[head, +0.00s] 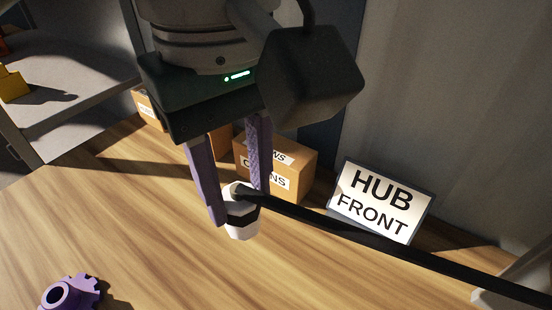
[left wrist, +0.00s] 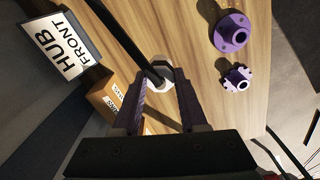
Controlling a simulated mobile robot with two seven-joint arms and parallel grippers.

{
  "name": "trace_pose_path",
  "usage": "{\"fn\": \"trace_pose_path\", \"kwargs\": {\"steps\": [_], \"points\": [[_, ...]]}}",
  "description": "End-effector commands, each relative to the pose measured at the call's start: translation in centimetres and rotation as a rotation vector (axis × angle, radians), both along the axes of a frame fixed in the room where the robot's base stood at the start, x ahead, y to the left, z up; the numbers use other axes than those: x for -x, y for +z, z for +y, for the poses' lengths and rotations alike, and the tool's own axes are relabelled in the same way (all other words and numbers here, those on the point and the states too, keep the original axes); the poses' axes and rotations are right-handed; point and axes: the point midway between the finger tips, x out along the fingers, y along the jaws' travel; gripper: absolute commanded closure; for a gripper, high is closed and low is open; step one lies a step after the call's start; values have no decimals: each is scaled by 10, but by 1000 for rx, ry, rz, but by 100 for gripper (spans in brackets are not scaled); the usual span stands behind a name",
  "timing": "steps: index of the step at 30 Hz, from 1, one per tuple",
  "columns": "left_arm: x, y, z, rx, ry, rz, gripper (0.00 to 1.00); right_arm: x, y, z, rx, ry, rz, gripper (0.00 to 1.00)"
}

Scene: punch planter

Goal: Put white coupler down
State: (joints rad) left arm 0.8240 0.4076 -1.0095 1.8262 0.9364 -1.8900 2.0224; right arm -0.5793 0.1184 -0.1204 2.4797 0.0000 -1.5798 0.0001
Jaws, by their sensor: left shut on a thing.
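The white coupler (head: 243,229), with a dark band, is between the fingers of my left gripper (head: 239,207), which is shut on it. It stands roughly upright over the wooden table; I cannot tell whether its base touches the wood. In the left wrist view the coupler (left wrist: 158,64) shows between the purple fingertips (left wrist: 163,84). A long black rod (head: 390,246) runs from the coupler's top toward the lower right; I cannot tell whether it is fixed there. My right gripper is not in view.
A purple gear (head: 72,294) lies at the lower left, with a purple flanged hub (left wrist: 232,33) near it in the left wrist view. Cardboard boxes (head: 300,178) and a "HUB FRONT" sign (head: 380,201) stand behind the coupler. The table (head: 140,220) left of the coupler is clear.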

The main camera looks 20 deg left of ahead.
Motion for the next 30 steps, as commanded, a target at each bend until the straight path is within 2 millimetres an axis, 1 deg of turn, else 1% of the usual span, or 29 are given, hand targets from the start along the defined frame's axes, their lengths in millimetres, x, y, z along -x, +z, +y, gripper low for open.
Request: {"fn": "trace_pose_path", "kwargs": {"steps": [1, 5, 6, 12, 15, 18, 22, 27, 30], "points": [[1, -11, 0, -2, 2, 4, 100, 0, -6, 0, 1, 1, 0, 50], [1, -44, 0, -3, 2, 5, 100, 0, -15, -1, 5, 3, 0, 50], [1, -57, 1, -4, 3, 6, 100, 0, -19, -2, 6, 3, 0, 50], [1, -115, 1, -4, 1, 3, 100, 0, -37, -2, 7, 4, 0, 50], [1, -137, 0, -2, 1, 3, 100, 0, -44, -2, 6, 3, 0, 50], [1, -150, 0, -1, 0, 2, 100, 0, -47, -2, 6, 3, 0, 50], [1, -159, 0, 0, -1, 2, 100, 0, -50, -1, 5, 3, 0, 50], [1, -188, 0, -2, -1, 2, 100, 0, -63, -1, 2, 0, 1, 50], [1, -197, 0, -2, -1, 1, 100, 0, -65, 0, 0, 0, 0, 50]]}}
